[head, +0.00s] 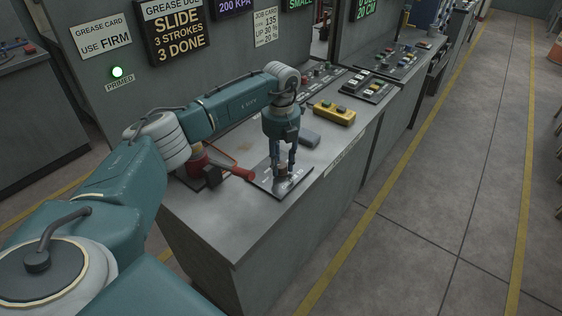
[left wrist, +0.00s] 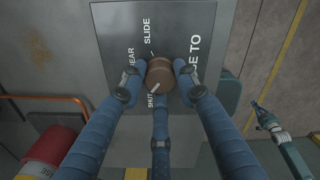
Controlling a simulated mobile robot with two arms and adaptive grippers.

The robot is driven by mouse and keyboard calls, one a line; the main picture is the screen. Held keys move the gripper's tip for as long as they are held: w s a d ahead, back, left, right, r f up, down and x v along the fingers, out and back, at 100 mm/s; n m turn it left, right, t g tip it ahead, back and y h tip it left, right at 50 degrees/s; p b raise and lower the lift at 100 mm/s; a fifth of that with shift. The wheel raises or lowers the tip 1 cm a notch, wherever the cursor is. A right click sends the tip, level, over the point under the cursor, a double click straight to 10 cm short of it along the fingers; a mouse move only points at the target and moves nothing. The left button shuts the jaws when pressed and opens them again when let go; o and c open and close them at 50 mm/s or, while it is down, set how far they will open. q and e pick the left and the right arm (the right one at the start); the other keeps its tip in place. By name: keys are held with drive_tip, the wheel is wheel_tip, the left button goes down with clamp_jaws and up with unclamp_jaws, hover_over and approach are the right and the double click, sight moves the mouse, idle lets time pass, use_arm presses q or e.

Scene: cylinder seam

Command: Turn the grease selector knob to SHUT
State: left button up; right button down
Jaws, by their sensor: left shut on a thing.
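The grease selector knob (left wrist: 160,75) is a brown round knob on a dark plate (left wrist: 113,45) lettered SLIDE, SHUT and a partly covered word ending in EAR. A white line at the knob's lower left points towards SHUT; another white mark lies near SLIDE. My left gripper (left wrist: 160,76) points down with its blue fingers closed around the knob. In the head view the left gripper (head: 283,172) stands over the plate (head: 264,184), and its fingers partly hide the knob (head: 282,170). My right gripper (left wrist: 262,116) appears small in the left wrist view, away from the knob; its jaws are unclear.
A red-handled tool (head: 232,170) lies left of the plate. A grey block (head: 310,137) and a yellow button box (head: 334,113) are behind it. A sign (head: 174,31) reads SLIDE, 3 STROKES, 3 DONE. The bench front is bare; the aisle at right is clear.

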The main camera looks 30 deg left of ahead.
sight(281, 164)
use_arm(q)
drive_tip(key=shift+n, duration=1.6)
drive_tip(key=o, duration=1.2)
drive_tip(key=shift+c, duration=0.2)
wheel_tip(281, 164, up, 12)
